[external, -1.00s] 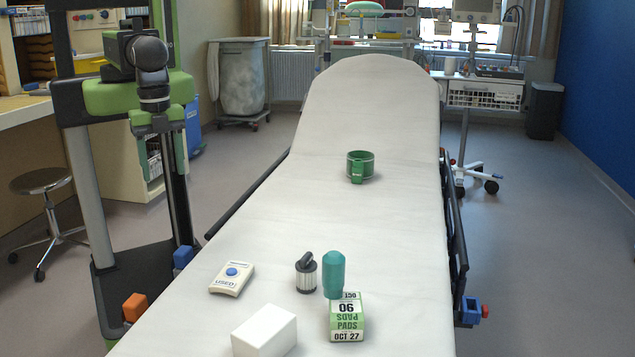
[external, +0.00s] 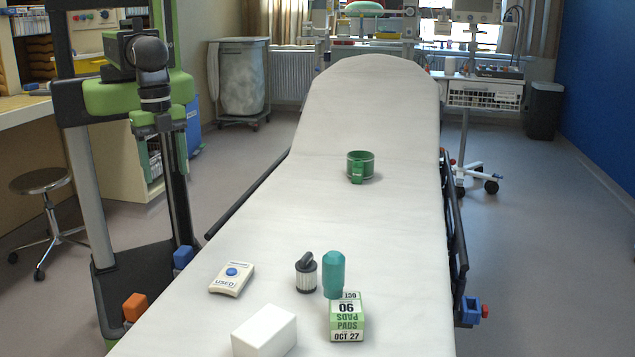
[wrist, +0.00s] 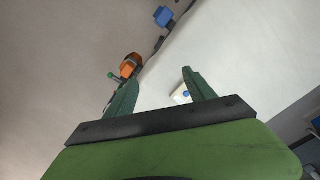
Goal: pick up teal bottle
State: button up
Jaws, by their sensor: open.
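The teal bottle (external: 334,273) stands upright on the white stretcher in the external view, just behind a green and white pads box (external: 347,318) that hides part of its base. My gripper (external: 166,172) is at the left of the external view, beside the stretcher, well away from the bottle. Its green fingers point down and are spread apart with nothing between them. The fingers also show in the wrist view (wrist: 152,92). The bottle does not show in the wrist view.
Close to the bottle stand a black-and-white ribbed cylinder (external: 306,273) and a white block (external: 264,331). A white device with a blue button (external: 231,279) lies further left. A green ring-shaped item (external: 360,167) sits farther back.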

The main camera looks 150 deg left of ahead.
jog(key=w+a+n+t+y, duration=0.1)
jog(key=w+a+n+t, duration=0.2)
jog(key=w, duration=1.2)
jog(key=n+y, duration=0.2)
jog(key=n, duration=0.2)
send_near(331, 253)
jog(key=b+x, duration=0.9)
jog(key=b, duration=0.2)
jog(key=shift+w+a+f, duration=0.1)
jog(key=shift+f, duration=0.2)
jog(key=shift+r, duration=0.1)
jog(key=b+x, duration=0.5)
jog(key=shift+f, duration=0.25)
jog(key=shift+r, duration=0.2)
jog(key=shift+c, duration=0.3)
grip_shut()
